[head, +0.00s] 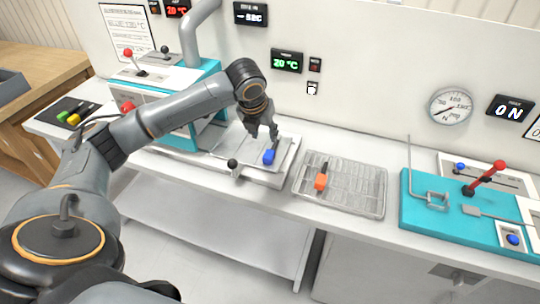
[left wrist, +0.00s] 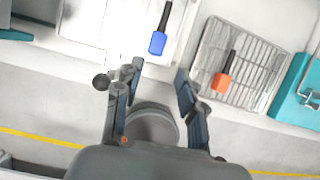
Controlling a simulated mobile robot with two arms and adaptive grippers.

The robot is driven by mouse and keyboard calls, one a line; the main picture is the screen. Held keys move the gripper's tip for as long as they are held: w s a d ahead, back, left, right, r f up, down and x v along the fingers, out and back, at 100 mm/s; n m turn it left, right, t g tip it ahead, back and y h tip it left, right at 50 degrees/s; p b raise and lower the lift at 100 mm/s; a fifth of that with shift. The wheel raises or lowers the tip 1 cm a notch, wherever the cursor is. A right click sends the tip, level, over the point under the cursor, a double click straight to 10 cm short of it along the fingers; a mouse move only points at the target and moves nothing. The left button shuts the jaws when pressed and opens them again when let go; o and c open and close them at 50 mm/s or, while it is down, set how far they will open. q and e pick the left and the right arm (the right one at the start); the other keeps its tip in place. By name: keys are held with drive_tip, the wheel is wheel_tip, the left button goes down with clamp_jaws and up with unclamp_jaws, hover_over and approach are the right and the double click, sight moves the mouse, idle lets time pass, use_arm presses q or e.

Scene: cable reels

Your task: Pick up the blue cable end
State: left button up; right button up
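The blue cable end (head: 268,157), a blue block with a dark stem, is on the pale metal tray (head: 286,166) beside the teal machine. It also shows in the left wrist view (left wrist: 157,43), beyond the fingertips and roughly between their lines. My left gripper (head: 262,130) is over the tray, close to the blue cable end, and partly overlaps its dark stem in the head view. In the left wrist view the left gripper (left wrist: 160,70) has its fingers spread with nothing between them. I cannot tell the exact height gap. My right gripper is not in view.
An orange cable end (head: 320,181) lies on a wire rack (head: 362,188) to the right. A black-knobbed lever (head: 233,165) stands at the tray's front. Teal machines flank the counter; the right one (head: 425,218) has a red-knobbed lever (head: 486,178). A dark mat holds yellow and green pieces (head: 74,118).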

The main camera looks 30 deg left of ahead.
use_arm(q)
drive_tip(key=p, duration=0.1)
hover_over(269, 154)
drive_tip(key=s, duration=0.2)
drive_tip(key=f, duration=0.7)
drive_tip(key=shift+w, duration=0.2)
drive_tip(key=x, duration=0.1)
drive_tip(key=p+x, duration=0.1)
drive_tip(key=x, duration=0.1)
drive_tip(key=p+x, duration=0.1)
drive_tip(key=shift+s+d+f, duration=0.2)
drive_tip(key=shift+s+f, duration=0.05)
drive_tip(key=shift+f, duration=0.3)
drive_tip(key=shift+w+f, duration=0.2)
drive_tip(key=shift+f, duration=0.15)
drive_tip(key=shift+c, duration=0.2)
clamp_jaws()
drive_tip(key=shift+r, duration=0.1)
